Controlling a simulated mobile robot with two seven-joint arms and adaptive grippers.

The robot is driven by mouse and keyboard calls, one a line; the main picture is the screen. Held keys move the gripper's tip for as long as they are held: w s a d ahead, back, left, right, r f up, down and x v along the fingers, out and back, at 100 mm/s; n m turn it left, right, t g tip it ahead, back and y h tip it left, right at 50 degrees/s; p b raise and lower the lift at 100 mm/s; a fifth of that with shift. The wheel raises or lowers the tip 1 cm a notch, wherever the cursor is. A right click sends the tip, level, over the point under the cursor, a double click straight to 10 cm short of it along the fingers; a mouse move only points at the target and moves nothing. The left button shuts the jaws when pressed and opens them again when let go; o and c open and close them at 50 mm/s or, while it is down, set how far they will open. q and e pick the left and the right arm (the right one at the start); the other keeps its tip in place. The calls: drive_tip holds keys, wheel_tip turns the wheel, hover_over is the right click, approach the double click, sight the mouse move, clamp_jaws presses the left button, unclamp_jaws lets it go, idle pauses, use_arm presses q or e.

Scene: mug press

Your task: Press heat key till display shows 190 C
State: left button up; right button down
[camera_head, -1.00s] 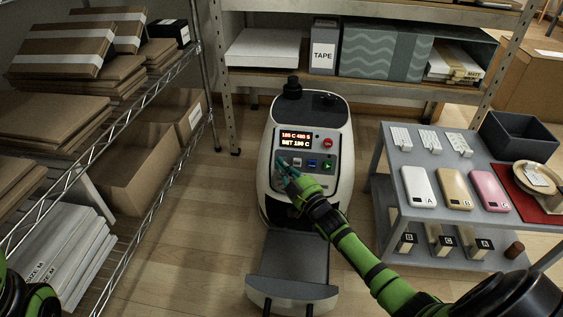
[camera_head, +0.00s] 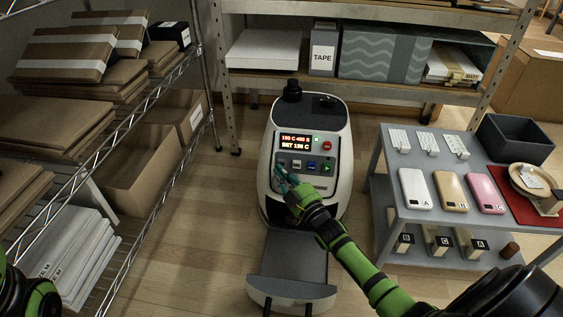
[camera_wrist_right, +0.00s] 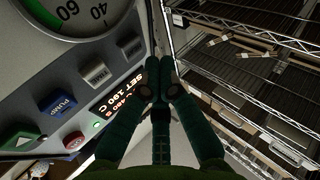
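The white-and-grey mug press (camera_head: 338,190) stands on the floor in the middle of the head view. Its lit display (camera_head: 295,142) shows two lines; the lower reads SET 190 C, also readable in the right wrist view (camera_wrist_right: 127,85). The heat key (camera_head: 282,163) is the leftmost in the row; in the wrist view it is the grey key (camera_wrist_right: 131,45) farthest along. My right gripper (camera_head: 283,178) is shut and empty, its fingertips (camera_wrist_right: 158,68) just below and beside the heat key. I cannot tell whether they touch the panel. My left gripper's fingers are out of view.
Pump (camera_wrist_right: 57,103), green start (camera_wrist_right: 20,141) and red stop (camera_wrist_right: 73,140) keys are close by. A grey table (camera_head: 395,228) with phone cases stands to the right. A wire shelf (camera_head: 150,190) with boxes is to the left. A metal shelf (camera_head: 390,88) stands behind.

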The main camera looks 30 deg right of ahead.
drive_tip(key=s+a+p, duration=0.1)
drive_tip(key=s+a+r+p, duration=0.1)
drive_tip(key=s+p, duration=0.1)
drive_tip(key=shift+s+a+r, duration=0.1)
drive_tip(key=shift+a, duration=0.15)
idle(0.7)
